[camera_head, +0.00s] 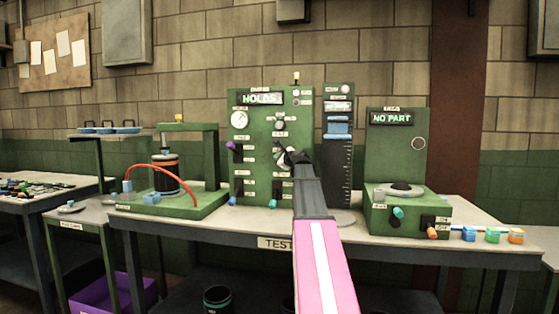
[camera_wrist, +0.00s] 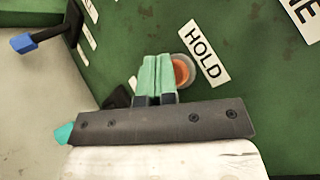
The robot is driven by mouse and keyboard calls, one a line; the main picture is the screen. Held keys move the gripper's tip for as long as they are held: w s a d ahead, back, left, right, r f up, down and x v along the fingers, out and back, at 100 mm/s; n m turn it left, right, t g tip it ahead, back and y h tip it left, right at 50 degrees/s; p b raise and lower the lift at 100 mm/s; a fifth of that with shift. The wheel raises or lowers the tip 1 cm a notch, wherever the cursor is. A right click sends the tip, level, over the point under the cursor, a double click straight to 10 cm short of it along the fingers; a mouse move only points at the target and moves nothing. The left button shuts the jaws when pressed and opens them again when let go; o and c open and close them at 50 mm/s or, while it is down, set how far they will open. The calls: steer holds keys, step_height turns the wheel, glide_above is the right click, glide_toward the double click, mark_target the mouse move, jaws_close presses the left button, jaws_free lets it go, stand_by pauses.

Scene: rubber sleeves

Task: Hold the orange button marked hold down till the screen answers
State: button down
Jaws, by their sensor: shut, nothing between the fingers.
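The orange button (camera_wrist: 181,72) sits in a grey ring on the green panel in the wrist view, beside a white label reading HOLD (camera_wrist: 205,53). My gripper (camera_wrist: 157,60) is shut and empty; its pale green fingertips overlap the left side of the button's ring in this view. I cannot tell whether they touch the button or press it. In the head view my gripper (camera_head: 290,155) is at the green test panel (camera_head: 240,165), and the button is not discernible behind it. The panel's screen (camera_head: 262,98) shows HOLDS in lit green letters.
A blue-tipped lever (camera_wrist: 25,43) sticks out at the left of the wrist view. A green station with a NO PART screen (camera_head: 391,118) stands right of the panel. A press fixture with a red hose (camera_head: 165,168) stands left. Coloured blocks (camera_head: 493,235) lie at the bench's right.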

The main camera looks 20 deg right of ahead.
steer(key=shift+s+a, duration=0.4)
steer(key=shift+s, duration=0.2)
steer(key=s+a, duration=0.2)
steer(key=s, duration=0.2)
steer(key=shift+s+a, duration=0.1)
steer(key=shift+a, duration=0.3)
stand_by(0.4)
